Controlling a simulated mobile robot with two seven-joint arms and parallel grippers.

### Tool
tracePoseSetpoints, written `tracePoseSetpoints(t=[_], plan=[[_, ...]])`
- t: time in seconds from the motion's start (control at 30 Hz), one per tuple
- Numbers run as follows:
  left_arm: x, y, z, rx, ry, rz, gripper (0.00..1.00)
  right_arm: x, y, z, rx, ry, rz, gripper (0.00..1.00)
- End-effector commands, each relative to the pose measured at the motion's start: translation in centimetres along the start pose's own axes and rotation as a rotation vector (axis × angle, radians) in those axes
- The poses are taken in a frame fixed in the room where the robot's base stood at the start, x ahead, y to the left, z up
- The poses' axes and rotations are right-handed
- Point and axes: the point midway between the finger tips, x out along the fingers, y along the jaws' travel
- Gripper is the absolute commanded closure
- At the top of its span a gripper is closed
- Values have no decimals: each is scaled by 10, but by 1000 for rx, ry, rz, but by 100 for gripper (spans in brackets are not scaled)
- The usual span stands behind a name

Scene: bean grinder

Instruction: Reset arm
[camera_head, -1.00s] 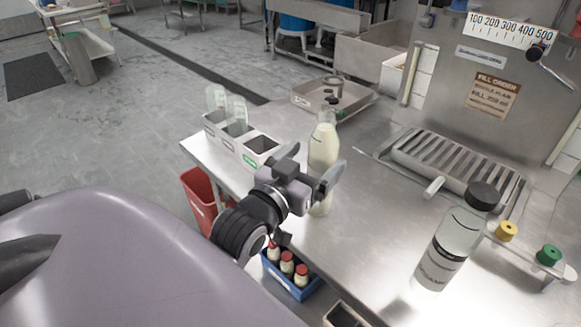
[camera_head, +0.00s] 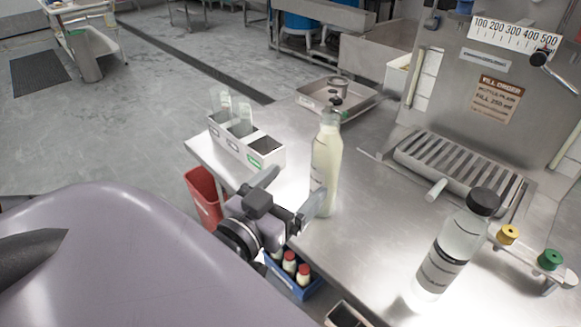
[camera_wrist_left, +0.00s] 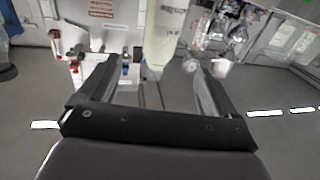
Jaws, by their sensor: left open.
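My left gripper (camera_head: 290,197) is open at the near left edge of the steel table in the head view. A tall bottle of pale liquid (camera_head: 326,160) stands upright on the table just beyond its fingers. In the left wrist view, the open fingers (camera_wrist_left: 153,85) point towards a pale bottle (camera_wrist_left: 165,35) seen between and beyond them, and nothing is gripped. I cannot tell whether a finger touches the bottle. My right gripper is not seen.
A clear bottle with a black cap (camera_head: 455,245) stands at the right. A drip grate (camera_head: 450,170), a three-part bin (camera_head: 240,148) and a steel tray (camera_head: 318,97) are on the table. A blue crate (camera_head: 300,288) and red bin (camera_head: 203,200) sit below the edge.

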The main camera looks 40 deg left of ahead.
Motion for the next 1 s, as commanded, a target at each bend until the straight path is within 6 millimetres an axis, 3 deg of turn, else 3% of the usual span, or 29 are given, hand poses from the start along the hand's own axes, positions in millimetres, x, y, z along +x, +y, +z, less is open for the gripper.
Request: tracePoseSetpoints(t=[0.47,0.67,0.8,1.0], plan=[[0,2,8,1,-39,6,9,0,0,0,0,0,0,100],[-8,15,58,19,-301,51,9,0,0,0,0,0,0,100],[-28,27,104,52,-557,98,9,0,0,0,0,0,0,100],[-69,35,150,112,-869,157,9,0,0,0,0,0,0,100]])
